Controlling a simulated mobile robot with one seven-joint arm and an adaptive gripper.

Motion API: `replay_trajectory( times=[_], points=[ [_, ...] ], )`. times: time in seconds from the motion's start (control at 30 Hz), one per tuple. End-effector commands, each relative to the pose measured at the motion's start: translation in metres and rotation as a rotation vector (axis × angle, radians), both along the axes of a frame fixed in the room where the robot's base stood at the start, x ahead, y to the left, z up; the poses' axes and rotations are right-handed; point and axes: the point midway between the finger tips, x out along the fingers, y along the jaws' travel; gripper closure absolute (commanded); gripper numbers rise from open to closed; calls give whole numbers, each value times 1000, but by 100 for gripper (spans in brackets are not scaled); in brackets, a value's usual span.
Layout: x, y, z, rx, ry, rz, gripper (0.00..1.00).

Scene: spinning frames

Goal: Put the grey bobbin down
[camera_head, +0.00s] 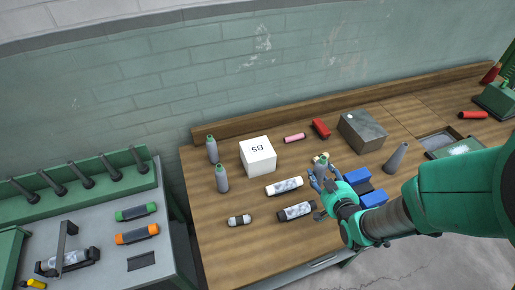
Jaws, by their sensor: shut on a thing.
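The grey bobbin (321,168) is upright or nearly so, a grey body with a paler top. My gripper (323,181) is shut on it, with the teal arm reaching in from the right. The fingers hide the bobbin's lower part, and I cannot tell whether it touches the wooden table (220,240) or hangs above it.
A white box marked B5 (257,156), white-and-black rolls (285,186) (296,211), a small roll (239,220) and blue blocks (374,199) surround my gripper. A metal box (361,131) and grey cone (396,158) stand farther right. The table's front left is mostly bare.

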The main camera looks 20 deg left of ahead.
Motion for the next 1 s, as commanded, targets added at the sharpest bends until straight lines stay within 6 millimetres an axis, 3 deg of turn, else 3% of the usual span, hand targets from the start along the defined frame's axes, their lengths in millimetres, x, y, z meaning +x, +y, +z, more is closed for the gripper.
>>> replay_trajectory(
  times=[0.3,0.7,1.0],
  points=[
    [5,64,21,1,0,-6,81],
    [-6,147,44,0,-1,-11,81],
    [-20,188,55,-1,-1,-10,81]
  ],
)
